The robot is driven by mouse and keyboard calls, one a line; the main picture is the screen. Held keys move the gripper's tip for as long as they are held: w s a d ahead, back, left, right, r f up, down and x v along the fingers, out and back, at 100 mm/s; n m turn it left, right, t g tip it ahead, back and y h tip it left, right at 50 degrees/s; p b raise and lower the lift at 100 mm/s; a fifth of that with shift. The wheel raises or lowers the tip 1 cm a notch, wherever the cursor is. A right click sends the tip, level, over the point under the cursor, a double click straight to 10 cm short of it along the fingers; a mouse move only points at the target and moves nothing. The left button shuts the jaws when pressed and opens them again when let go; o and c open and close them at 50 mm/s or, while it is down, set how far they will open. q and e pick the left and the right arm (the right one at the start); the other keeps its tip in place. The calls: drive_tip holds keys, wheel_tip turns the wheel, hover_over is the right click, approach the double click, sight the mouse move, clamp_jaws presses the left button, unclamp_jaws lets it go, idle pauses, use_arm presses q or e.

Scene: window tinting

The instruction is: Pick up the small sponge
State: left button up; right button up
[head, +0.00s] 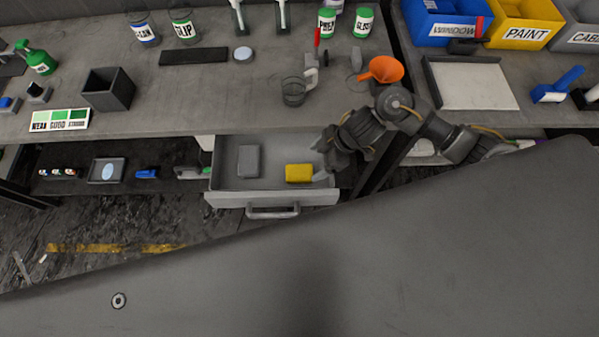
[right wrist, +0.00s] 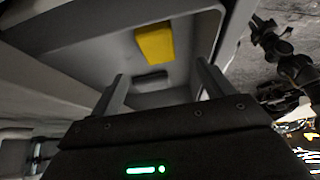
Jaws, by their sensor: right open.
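A small yellow block that looks like the sponge (head: 299,173) lies in the right part of an open grey drawer (head: 228,199) under the workbench. It also shows in the right wrist view (right wrist: 155,42), beyond the fingertips. A grey block (head: 249,161) lies to its left in the drawer, apart from it. My right gripper (head: 323,163) is at the drawer's right side, close beside the yellow sponge. In the right wrist view its two fingers (right wrist: 160,82) are spread with nothing held between them. My left gripper is not in view.
The workbench edge overhangs the drawer's back. A lower shelf with a grey tray (head: 106,170) is left of the drawer. The drawer's front handle (head: 273,212) sticks out.

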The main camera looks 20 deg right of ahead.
sight(300, 171)
drive_tip(key=x, duration=1)
drive_tip(key=shift+w+a+f, duration=0.15)
drive_tip(key=shift+w+f, duration=0.05)
drive_tip(key=shift+w, duration=0.05)
drive_tip(key=shift+c, duration=0.4)
drive_tip(key=c, duration=1)
